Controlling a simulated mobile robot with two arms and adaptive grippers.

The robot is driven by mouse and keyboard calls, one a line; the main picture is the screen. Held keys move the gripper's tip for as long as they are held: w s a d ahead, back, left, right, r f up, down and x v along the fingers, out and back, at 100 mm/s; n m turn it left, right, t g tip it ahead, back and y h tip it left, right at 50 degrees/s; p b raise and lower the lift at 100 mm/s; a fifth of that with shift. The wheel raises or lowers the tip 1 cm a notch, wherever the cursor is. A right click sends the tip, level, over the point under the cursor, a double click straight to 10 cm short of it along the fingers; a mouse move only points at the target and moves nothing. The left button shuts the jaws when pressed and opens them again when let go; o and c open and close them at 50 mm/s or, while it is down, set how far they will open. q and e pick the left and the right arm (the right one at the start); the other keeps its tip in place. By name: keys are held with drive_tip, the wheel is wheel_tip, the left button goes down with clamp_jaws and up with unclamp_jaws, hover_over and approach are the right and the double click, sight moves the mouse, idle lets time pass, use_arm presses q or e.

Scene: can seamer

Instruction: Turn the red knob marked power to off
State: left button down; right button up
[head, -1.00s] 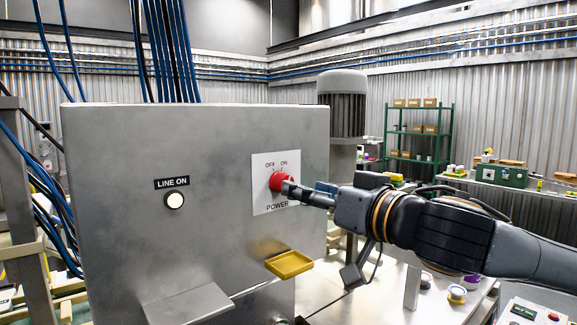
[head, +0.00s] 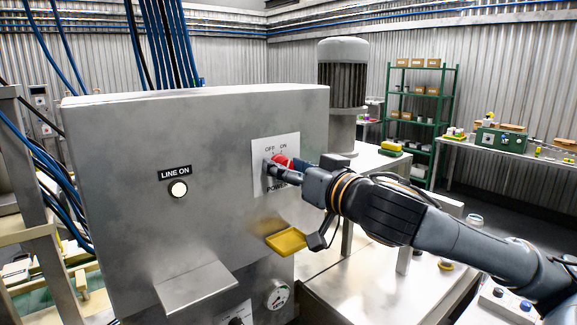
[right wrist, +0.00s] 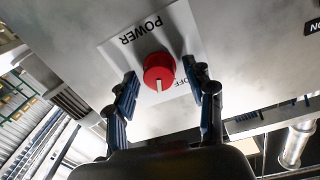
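The red power knob (head: 282,160) sits on a white plate (head: 262,185) on the front of a grey metal cabinet, below the OFF and ON labels. My right gripper (head: 284,168) is at the knob. In the right wrist view, its two open fingers (right wrist: 159,75) stand on either side of the red knob (right wrist: 159,68), with a small gap visible on each side. The knob's white mark points down in that view, to the left of the OFF label (right wrist: 182,88). The ON label is not readable there. My left gripper is not in view.
A pale round LINE ON lamp (head: 178,189) is left of the knob. A yellow tray (head: 287,242) and a metal shelf (head: 196,288) stick out below. A gauge (head: 277,296) is low on the cabinet. A motor (head: 343,75) stands behind.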

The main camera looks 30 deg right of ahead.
drive_tip(key=c, duration=0.9)
drive_tip(key=shift+c, duration=0.2)
drive_tip(key=shift+n, duration=0.3)
drive_tip(key=shift+n+p, duration=0.3)
drive_tip(key=shift+n, duration=3.8)
drive_tip(key=o, duration=1.2)
drive_tip(key=shift+a, duration=0.1)
drive_tip(key=shift+c, duration=0.2)
